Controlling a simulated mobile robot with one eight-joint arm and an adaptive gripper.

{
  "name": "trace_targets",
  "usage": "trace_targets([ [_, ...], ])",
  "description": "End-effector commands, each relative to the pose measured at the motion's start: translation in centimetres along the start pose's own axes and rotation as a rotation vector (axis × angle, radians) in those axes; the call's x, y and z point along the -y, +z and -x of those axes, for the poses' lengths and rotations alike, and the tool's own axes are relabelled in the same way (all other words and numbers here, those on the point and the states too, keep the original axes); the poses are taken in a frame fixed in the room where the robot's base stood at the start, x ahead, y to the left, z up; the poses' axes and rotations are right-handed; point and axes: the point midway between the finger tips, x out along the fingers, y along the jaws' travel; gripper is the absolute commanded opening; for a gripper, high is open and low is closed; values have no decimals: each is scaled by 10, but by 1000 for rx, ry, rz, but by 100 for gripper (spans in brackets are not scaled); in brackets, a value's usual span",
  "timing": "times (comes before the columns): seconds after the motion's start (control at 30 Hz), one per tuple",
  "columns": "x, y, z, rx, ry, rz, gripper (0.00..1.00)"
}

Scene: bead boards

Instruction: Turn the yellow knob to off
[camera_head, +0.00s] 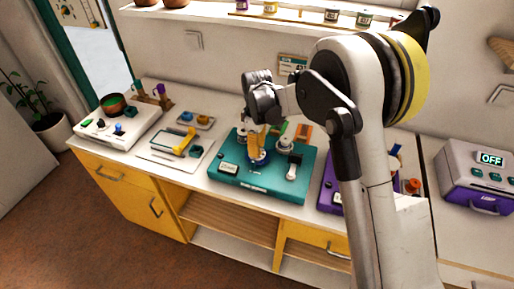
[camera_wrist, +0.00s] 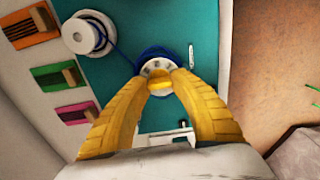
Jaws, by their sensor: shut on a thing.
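The yellow knob (camera_wrist: 158,79) sits on a pale round dial on the teal board (camera_wrist: 207,40), with a blue ring or cord around the dial. My gripper (camera_wrist: 159,82) has yellow fingers, one on each side of the knob, shut on it from above. In the head view my gripper (camera_head: 257,147) reaches down to the teal board (camera_head: 222,182) on the counter, and its fingers mostly hide the knob there. The dial's marks are too small to read.
A white spool (camera_wrist: 87,34) stands near the knob. Orange, green and pink slotted pieces (camera_wrist: 63,74) lie beside the board. The white board (camera_head: 118,128) is at left, the purple board (camera_head: 328,190) at right. A grey-purple box (camera_head: 478,172) displays "OFF".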

Motion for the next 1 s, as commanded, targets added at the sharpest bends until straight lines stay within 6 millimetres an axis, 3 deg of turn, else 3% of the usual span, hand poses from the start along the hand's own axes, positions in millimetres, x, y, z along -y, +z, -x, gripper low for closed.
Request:
trace_targets([
  [0.47, 0, 0, 0, 0, 0, 14, 0],
  [0.5, 0, 0, 0, 0, 0, 14, 37],
  [0.57, 0, 0, 0, 0, 0, 14, 52],
  [0.87, 0, 0, 1, 0, 0, 13, 52],
  [1.0, 0, 0, 14, 0, 0, 13, 52],
])
